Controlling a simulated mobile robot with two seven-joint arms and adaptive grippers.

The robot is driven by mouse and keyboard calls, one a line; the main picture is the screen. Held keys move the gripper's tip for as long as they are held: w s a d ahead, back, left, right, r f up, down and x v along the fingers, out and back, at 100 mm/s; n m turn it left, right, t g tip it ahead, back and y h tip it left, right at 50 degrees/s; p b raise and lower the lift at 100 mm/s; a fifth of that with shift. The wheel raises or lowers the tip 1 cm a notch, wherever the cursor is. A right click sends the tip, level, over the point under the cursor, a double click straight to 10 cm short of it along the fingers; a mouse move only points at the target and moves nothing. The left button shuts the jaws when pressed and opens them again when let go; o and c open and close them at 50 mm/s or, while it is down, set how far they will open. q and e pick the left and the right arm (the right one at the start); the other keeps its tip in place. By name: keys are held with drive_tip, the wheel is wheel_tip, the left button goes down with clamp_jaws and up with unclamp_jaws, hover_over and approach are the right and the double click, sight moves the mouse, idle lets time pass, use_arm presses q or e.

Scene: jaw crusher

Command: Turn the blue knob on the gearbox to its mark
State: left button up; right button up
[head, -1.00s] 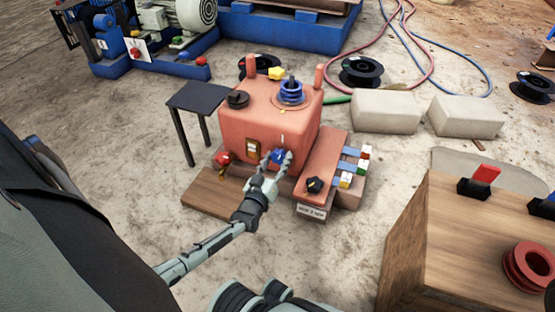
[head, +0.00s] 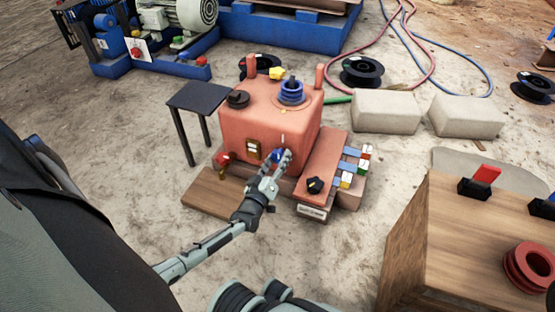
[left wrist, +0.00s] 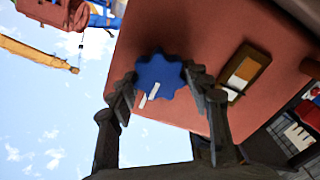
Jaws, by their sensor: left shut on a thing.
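The gearbox (head: 262,122) is a salmon-red housing standing on the ground in the head view. The blue knob (head: 277,155) is on its front face, mostly hidden behind my left gripper (head: 284,160). In the left wrist view the blue lobed knob (left wrist: 160,75) lies between the two fingers of my left gripper (left wrist: 162,88), which is shut on it. A white stripe shows on the knob. A white mark (left wrist: 143,102) on the housing lies just beyond its rim, roughly in line with the stripe. My right gripper is not in view.
A red valve handle (head: 222,159) and a small switch plate (head: 253,149) are left of the knob. A lower red box with a black knob (head: 314,185) stands close on the right. A wooden board (head: 215,192) lies at front left. A wooden crate (head: 400,235) is at right.

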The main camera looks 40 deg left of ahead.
use_arm(q)
drive_tip(key=o, duration=1.2)
drive_tip(key=shift+c, duration=0.2)
drive_tip(key=v, duration=1.2)
drive_tip(key=shift+s, duration=0.1)
